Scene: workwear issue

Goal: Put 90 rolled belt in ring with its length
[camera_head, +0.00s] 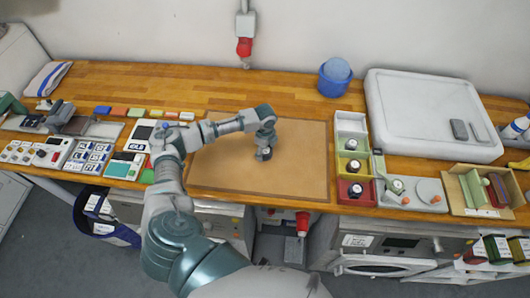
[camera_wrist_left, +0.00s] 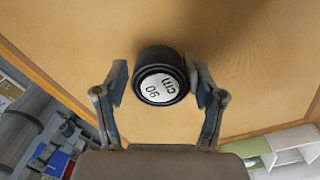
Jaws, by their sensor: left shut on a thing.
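The 90 rolled belt is a black roll with a white end label reading "90 cm" (camera_wrist_left: 160,88). It sits between the two fingers of my left gripper (camera_wrist_left: 160,95), which is shut on it. In the head view, my left gripper (camera_head: 265,146) points down with the small dark roll (camera_head: 264,154) over the tan mat. Whether the roll touches the mat is unclear. Ring lengths are too small to read.
The tan mat (camera_head: 225,175) is otherwise clear. A white bin (camera_head: 350,120) stands behind the yellow one. A blue tub (camera_head: 334,82) and a big white tray (camera_head: 430,100) stand at the back right. Label boxes and devices (camera_head: 90,150) crowd the left.

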